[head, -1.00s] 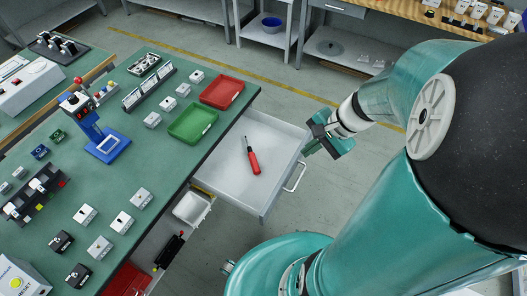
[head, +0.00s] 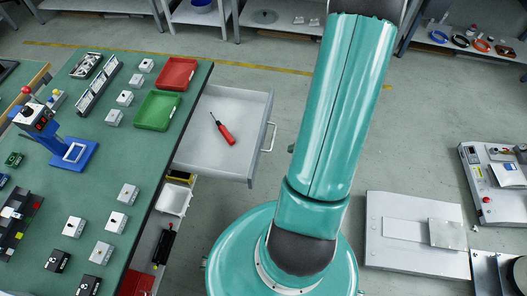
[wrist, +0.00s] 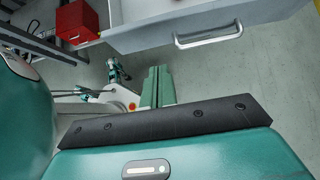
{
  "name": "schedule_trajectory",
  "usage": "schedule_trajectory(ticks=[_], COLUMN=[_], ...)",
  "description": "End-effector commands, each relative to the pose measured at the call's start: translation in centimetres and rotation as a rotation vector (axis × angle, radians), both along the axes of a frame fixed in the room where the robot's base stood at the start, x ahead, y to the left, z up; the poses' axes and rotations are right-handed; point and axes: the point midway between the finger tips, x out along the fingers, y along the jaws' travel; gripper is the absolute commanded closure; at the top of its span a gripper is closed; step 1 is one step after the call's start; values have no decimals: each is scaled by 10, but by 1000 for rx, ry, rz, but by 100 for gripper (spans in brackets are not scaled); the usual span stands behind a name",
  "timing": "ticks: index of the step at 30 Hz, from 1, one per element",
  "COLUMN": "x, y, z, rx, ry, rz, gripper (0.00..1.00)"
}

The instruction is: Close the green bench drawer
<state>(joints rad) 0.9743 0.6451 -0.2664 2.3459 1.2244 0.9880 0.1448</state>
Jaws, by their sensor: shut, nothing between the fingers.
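The grey drawer (head: 218,158) stands pulled out from the right side of the green-topped bench (head: 100,174). A red-handled screwdriver (head: 222,129) lies inside it. The drawer's pale bar handle (head: 270,137) is on its right-hand front face. The handle also shows in the wrist view (wrist: 208,38), on the drawer front at the top. My gripper (wrist: 158,72) is shut and empty, its green fingers pointing up the picture, below and left of the handle and apart from it. In the head view my arm hides most of the gripper, to the right of the drawer.
Red (head: 177,74) and green (head: 157,110) trays sit on the bench near the drawer. A white bin (head: 174,199) hangs below the bench top. A pale low platform (head: 415,240) is at the right. Open grey floor lies beyond the handle.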

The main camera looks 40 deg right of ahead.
Motion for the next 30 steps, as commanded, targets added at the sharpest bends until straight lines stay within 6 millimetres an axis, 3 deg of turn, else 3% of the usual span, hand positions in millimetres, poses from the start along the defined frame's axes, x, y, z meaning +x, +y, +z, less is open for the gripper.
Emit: schedule_trajectory(ticks=[11,19,30], x=[44,73,76], y=[35,59,62], z=[-54,-53,-53], rx=[3,-1,-2], ry=[2,-1,0], rz=[8,8,8], gripper=[100,100,100])
